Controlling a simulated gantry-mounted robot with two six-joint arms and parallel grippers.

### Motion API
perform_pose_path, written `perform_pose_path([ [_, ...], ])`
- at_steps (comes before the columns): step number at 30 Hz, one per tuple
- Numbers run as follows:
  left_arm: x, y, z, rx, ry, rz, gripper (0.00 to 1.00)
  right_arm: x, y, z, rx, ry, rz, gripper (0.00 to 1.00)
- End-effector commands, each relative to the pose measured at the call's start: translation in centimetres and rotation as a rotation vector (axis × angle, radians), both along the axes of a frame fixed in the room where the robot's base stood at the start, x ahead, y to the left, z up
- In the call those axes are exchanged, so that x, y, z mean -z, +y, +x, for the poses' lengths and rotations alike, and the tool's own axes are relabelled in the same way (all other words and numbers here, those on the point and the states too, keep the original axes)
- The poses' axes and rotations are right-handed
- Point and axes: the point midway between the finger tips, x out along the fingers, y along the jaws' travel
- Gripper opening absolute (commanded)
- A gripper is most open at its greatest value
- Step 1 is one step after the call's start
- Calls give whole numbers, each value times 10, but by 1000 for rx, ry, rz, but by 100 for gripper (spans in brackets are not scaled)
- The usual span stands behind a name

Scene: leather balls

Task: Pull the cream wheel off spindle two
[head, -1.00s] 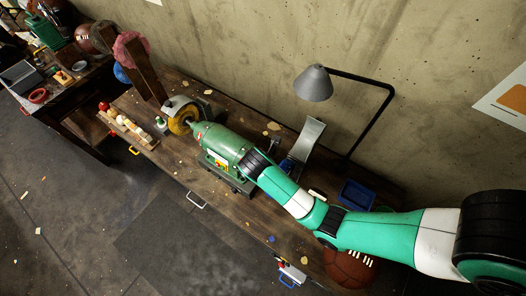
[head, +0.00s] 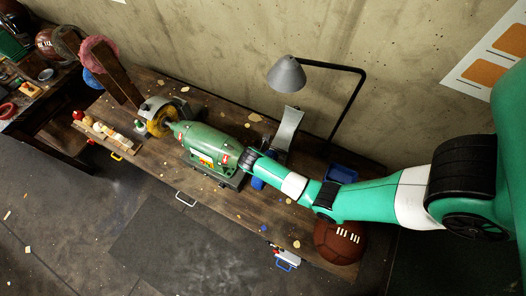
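A green two-ended machine (head: 205,142) stands on the wooden bench. A yellowish wheel (head: 160,122) sits on its left end, partly inside a pale guard. I cannot make out a cream wheel or which spindle is number two; the machine's right end is covered by my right arm. That arm comes in from the right, and its dark wrist end lies against or just over the machine's right end. Its fingertips are hidden, so I cannot tell whether it is open or holds anything. My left gripper is not in view.
A grey lamp (head: 286,74) on a black bent arm stands behind. A brown laced ball (head: 340,241) and a blue tray (head: 341,173) are at the right. A wooden rack (head: 108,135) of small items and a post with a pink wheel (head: 99,53) are at the left.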

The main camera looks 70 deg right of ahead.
Motion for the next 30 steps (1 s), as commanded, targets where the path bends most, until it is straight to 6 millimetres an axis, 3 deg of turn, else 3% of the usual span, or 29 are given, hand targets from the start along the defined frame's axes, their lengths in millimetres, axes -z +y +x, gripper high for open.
perform_pose_path([
  [10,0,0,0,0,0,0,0,5,-2,-2,4,-1,0,73],
  [22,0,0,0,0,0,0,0,5,-2,-1,4,-1,0,1],
  [30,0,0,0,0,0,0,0,5,-2,-1,4,-1,-1,0],
])
